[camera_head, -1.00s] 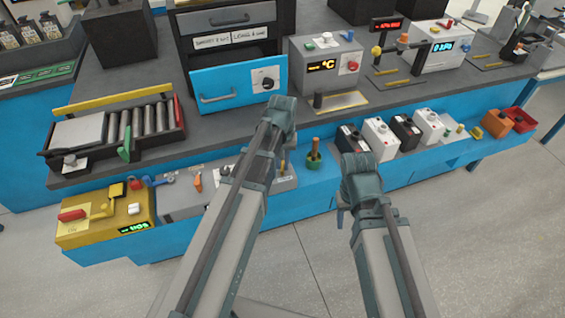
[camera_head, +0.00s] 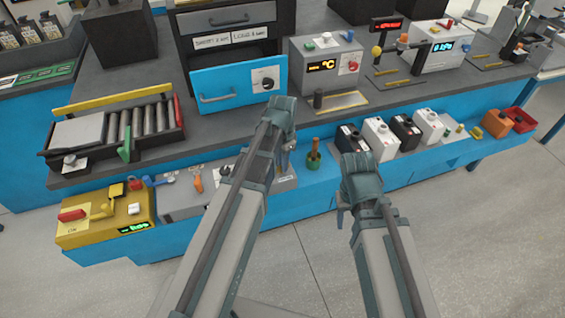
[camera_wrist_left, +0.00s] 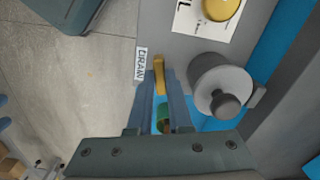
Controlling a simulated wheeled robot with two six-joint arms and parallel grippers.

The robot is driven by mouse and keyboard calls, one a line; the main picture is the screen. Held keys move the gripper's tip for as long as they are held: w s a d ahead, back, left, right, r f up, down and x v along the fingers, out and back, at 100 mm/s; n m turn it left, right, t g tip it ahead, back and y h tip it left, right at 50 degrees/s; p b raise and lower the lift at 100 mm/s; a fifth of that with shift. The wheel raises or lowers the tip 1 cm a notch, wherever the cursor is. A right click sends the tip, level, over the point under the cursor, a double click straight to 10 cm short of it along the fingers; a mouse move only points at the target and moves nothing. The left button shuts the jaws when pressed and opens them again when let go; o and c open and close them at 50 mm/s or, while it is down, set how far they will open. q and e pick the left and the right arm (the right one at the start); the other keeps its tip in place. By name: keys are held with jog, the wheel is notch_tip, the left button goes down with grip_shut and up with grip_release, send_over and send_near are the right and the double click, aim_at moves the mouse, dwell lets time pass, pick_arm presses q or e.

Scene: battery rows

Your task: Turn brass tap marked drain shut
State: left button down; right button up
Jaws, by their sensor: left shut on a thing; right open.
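The brass tap (camera_wrist_left: 159,75) is a narrow yellow lever in the left wrist view, beside a white label reading DRAIN (camera_wrist_left: 141,63). The lever points roughly along my fingers, and its near end lies between them. My left gripper (camera_wrist_left: 160,90) is shut on the tap. In the head view my left gripper (camera_head: 285,160) is low at the right end of a grey panel unit (camera_head: 284,183), and my arm hides most of that unit. My right gripper (camera_head: 341,212) is open and empty, in front of the blue ledge.
A grey cylinder with a dark knob (camera_wrist_left: 220,90) stands close right of the tap. A yellow round button (camera_wrist_left: 221,8) sits on a label above. A green pot with a brown handle (camera_head: 314,158) and several battery boxes (camera_head: 381,138) stand on the blue ledge to the right.

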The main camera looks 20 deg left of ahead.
pick_arm(q)
jog(key=shift+m, duration=1.6)
jog(key=c, duration=0.8)
grip_release()
jog(key=shift+c, duration=0.2)
jog(key=shift+r, duration=0.15)
notch_tip(320, 180, up, 14)
jog(key=p, duration=1.4)
jog(key=shift+f, duration=0.2)
